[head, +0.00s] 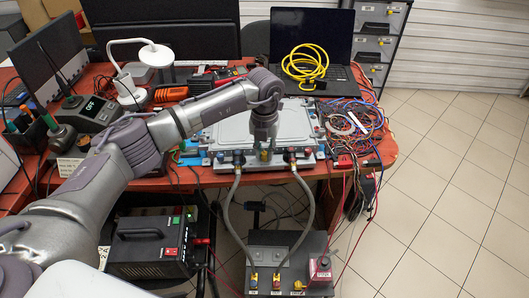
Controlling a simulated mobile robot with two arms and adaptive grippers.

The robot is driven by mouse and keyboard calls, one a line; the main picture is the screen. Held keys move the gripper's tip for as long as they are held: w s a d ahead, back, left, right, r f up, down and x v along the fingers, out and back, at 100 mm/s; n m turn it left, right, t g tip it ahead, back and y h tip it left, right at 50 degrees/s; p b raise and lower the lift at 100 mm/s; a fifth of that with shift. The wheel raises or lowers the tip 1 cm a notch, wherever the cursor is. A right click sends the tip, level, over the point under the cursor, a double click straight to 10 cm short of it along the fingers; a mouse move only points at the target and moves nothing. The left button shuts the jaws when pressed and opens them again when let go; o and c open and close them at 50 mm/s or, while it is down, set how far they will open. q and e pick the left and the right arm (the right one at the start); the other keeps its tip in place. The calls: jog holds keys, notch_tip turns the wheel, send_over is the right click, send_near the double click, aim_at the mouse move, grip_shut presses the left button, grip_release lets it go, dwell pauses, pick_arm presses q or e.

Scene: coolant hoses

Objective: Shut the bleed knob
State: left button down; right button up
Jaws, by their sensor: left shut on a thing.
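My left arm reaches across from the left, and my left gripper (265,143) points down at the front edge of the flat silver unit (232,131) on the table. It is shut on the bleed knob, which is small and mostly hidden by the fingers. A bit of green and yellow (265,156) shows just under the fingertips. I cannot tell how far the knob is turned. A grey hose (229,205) joins the unit left of the gripper and another grey hose (309,205) joins it on the right. My right gripper is not in view.
Both hoses run down to a dark box (262,262) with brass fittings and a red part (320,268). Tangled wires (352,122) lie right of the unit. A laptop with a yellow cable (305,62) stands behind. The tiled floor at right is clear.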

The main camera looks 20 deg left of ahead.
aim_at(264, 153)
pick_arm(q)
jog(key=shift+m, duration=0.5)
jog(key=shift+r, duration=0.1)
jog(key=c, duration=1.3)
grip_release()
notch_tip(264, 153, up, 12)
